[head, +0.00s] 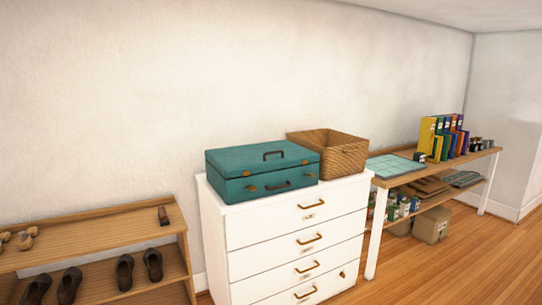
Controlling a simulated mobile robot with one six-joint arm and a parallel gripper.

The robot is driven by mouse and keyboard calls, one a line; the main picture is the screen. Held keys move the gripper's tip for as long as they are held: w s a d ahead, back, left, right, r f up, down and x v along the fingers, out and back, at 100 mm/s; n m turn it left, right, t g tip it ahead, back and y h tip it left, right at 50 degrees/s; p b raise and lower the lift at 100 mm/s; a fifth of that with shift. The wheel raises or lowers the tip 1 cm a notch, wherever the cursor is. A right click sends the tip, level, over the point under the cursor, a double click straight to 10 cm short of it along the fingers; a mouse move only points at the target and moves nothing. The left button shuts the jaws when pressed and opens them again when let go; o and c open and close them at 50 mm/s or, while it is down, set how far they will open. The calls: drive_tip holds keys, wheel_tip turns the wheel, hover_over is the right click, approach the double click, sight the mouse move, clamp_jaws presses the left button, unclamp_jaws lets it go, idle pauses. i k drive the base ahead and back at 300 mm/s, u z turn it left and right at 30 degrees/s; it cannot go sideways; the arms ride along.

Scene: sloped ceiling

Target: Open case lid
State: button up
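A teal case (262,172) lies flat on top of a white chest of drawers (295,240). Its lid (245,158) is shut. A dark handle shows on the lid and another on the front side, with small orange-brown latches or corner pieces along the front. The front of the case faces toward the lower right of the head view. My gripper is not in view, so its place and state are hidden.
A wooden shoe rack (95,245) is at left. A wooden table (450,160) with colourful binders (443,137) is at right. Wooden floor (440,265) is clear at lower right.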

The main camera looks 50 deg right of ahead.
sight(235, 161)
drive_tip(key=u, duration=0.2)
drive_tip(key=k, duration=0.25)
drive_tip(key=z, duration=0.65)
drive_tip(key=i, duration=1.3)
